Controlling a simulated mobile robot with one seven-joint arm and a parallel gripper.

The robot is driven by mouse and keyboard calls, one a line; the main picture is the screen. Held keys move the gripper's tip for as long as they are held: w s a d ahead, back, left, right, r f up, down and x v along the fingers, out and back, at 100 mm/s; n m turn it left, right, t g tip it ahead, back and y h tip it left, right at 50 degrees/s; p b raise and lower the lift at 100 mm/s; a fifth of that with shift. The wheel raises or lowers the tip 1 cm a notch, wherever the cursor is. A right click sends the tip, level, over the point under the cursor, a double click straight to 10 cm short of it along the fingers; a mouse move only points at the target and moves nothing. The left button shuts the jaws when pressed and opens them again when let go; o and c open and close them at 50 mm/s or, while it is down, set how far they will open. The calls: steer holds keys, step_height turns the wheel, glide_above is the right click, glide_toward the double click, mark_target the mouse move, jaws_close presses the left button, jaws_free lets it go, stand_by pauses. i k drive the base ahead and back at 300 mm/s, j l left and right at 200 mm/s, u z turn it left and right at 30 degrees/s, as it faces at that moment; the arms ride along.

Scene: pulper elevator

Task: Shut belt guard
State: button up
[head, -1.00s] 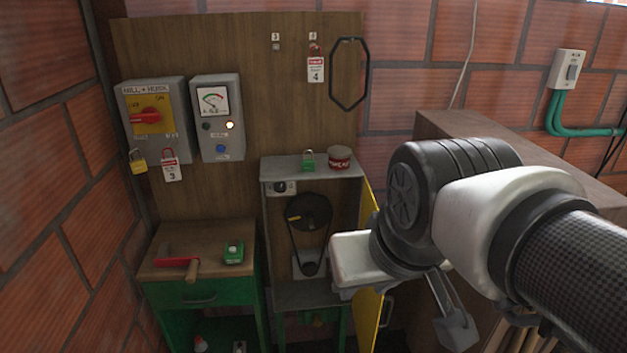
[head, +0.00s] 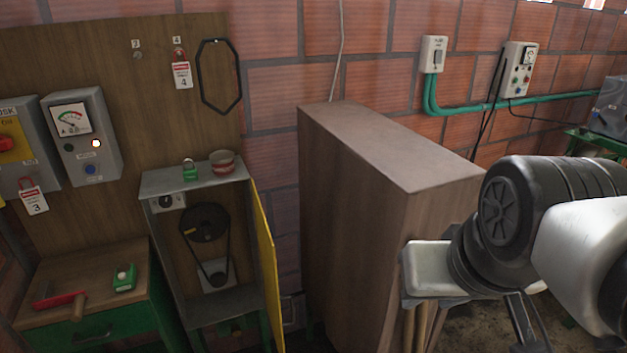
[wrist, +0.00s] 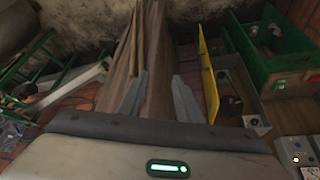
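The belt guard (head: 266,264) is a yellow door panel at the right side of a grey cabinet (head: 170,283). It stands open, swung outward, and is seen nearly edge-on. Inside the cabinet a black belt runs around a large upper pulley (head: 204,222) and a lower one. In the wrist view the yellow guard (wrist: 208,78) stands to the right of the fingers. My gripper (wrist: 160,95) is open with nothing between its fingers. It is apart from the guard. In the head view my gripper is at the lower right, partly hidden and cut off.
A tall brown wooden cabinet (head: 350,190) stands right of the guard, between it and my arm.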

mark_target(277, 284)
steer(key=l+u, duration=0.6)
steer(key=u, duration=0.2)
steer(key=l+u, duration=0.35)
steer(key=k+l+u, duration=0.2)
steer(key=k, duration=0.55)
steer(key=i+j, duration=0.2)
steer(key=i, duration=0.25)
steer(key=i+j+z, duration=0.15)
steer(key=i, duration=0.3)
steer(key=j, duration=0.1)
